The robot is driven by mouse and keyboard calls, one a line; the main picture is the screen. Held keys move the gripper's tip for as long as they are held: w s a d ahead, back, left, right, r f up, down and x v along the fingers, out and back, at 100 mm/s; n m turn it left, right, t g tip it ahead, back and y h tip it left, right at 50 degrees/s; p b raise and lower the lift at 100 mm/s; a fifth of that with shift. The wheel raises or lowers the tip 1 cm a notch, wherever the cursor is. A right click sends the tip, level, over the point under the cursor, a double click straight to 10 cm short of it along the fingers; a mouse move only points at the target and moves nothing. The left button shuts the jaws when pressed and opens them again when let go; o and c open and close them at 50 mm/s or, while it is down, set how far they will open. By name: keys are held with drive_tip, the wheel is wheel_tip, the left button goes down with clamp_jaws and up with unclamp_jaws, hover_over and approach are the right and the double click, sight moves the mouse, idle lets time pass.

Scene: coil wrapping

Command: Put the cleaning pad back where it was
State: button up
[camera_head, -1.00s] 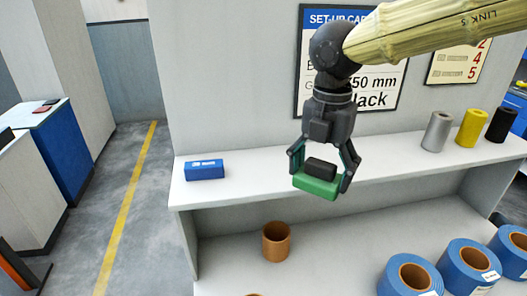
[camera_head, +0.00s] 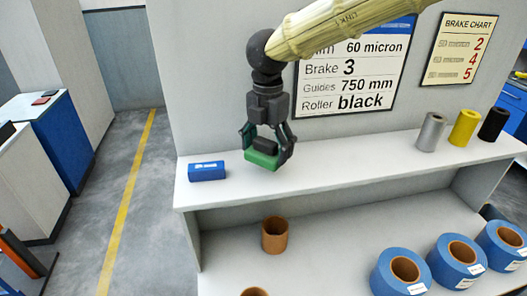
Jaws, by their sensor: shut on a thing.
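The cleaning pad (camera_head: 263,158) is a green block with a smaller black block on top. My gripper (camera_head: 267,146) points down and is shut on the pad, with a finger on each side. The pad is over the left part of the white upper shelf (camera_head: 330,160). I cannot tell whether it touches the shelf or hangs just above it. A blue block with a white label (camera_head: 207,171) lies to the left of the pad, apart from it, near the shelf's left end.
Silver (camera_head: 429,132), yellow (camera_head: 465,128) and black (camera_head: 494,124) rollers stand at the shelf's right. Below are a brown tube (camera_head: 274,235) and several blue coils (camera_head: 401,272). A set-up card (camera_head: 355,75) and brake chart (camera_head: 458,48) hang on the wall. The shelf's middle is clear.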

sight(264, 157)
drive_tip(key=shift+w+a+r+p, duration=0.1)
drive_tip(key=shift+w+a+p, duration=0.35)
drive_tip(key=shift+w, duration=0.05)
wheel_tip(264, 157, down, 3)
drive_tip(key=shift+f+p, duration=0.15)
drive_tip(key=shift+p, duration=0.7)
drive_tip(key=shift+f, duration=0.25)
drive_tip(key=shift+f, duration=0.1)
drive_tip(key=o, duration=1.1)
wheel_tip(264, 157, up, 12)
drive_tip(key=b, duration=0.3)
drive_tip(key=shift+b, duration=0.4)
